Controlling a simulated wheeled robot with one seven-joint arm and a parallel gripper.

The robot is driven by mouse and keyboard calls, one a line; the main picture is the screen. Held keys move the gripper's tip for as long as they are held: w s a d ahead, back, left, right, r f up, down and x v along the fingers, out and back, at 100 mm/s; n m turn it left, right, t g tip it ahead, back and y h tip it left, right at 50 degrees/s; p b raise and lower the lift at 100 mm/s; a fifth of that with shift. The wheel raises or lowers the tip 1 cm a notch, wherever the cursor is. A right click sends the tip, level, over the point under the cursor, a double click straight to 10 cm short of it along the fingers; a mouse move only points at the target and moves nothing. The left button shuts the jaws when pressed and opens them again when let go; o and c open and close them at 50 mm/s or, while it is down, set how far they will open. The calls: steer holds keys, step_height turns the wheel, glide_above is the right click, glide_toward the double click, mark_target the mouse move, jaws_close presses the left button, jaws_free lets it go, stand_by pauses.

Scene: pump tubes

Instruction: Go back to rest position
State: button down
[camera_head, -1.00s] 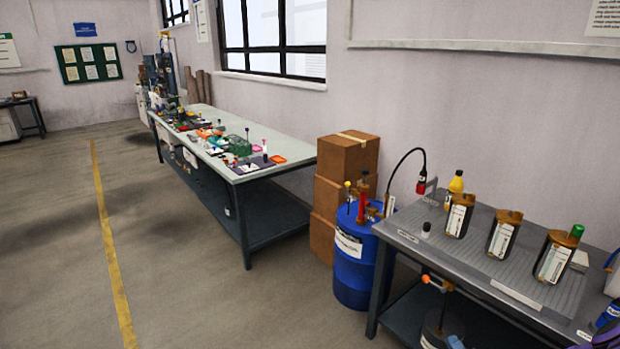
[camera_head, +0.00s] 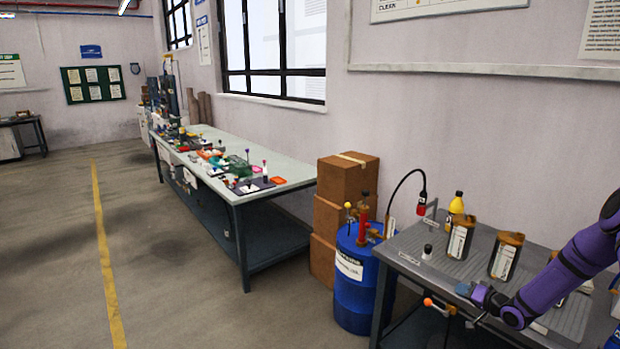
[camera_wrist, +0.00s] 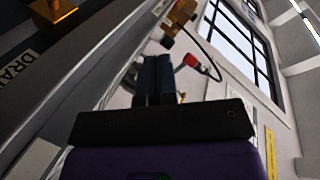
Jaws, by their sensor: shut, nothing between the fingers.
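My purple arm reaches in from the right in the head view, and my gripper (camera_head: 467,289) is at the front edge of the near grey workbench (camera_head: 420,252). In the wrist view my gripper (camera_wrist: 154,62) has its two dark fingers side by side and shut, with nothing between them. Two brown labelled containers (camera_head: 460,238) (camera_head: 506,256) stand upright on the bench, behind the gripper. My arm hides much of the bench's right part.
A blue drum (camera_head: 354,285) with a red pump (camera_head: 363,232) stands left of the bench. Cardboard boxes (camera_head: 345,190) are stacked behind it. A long table (camera_head: 262,187) with many small items is further left. The floor left is clear.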

step_height(320, 180, up, 12)
steer(key=w+n+g+h, duration=0.2)
steer(key=s+a+r+g+h, duration=0.15)
steer(key=s+r, duration=0.25)
steer(key=r, duration=0.5)
steer(key=s+a+r+n+h, duration=0.1)
steer(key=s+a+r+h, duration=0.2)
steer(key=r, duration=0.5)
steer(key=s+a+r+g+h, duration=0.1)
steer(key=s+a+r+h, duration=0.2)
steer(key=r, duration=0.6)
steer(key=s+a+r+g, duration=0.1)
steer(key=s+a+r, duration=0.2)
steer(key=s+r, duration=0.35)
steer(key=s+a+r, duration=0.3)
steer(key=s, duration=0.7)
steer(key=s+a+g+y, duration=0.1)
steer(key=s+a, duration=0.2)
steer(key=s, duration=0.7)
steer(key=s+a+n+g+y, duration=0.1)
steer(key=s+a+y, duration=0.1)
steer(key=s, duration=0.9)
steer(key=shift+s+a+r, duration=0.3)
steer(key=shift+a+r, duration=0.05)
steer(key=shift+a, duration=0.2)
steer(key=shift+g, duration=0.25)
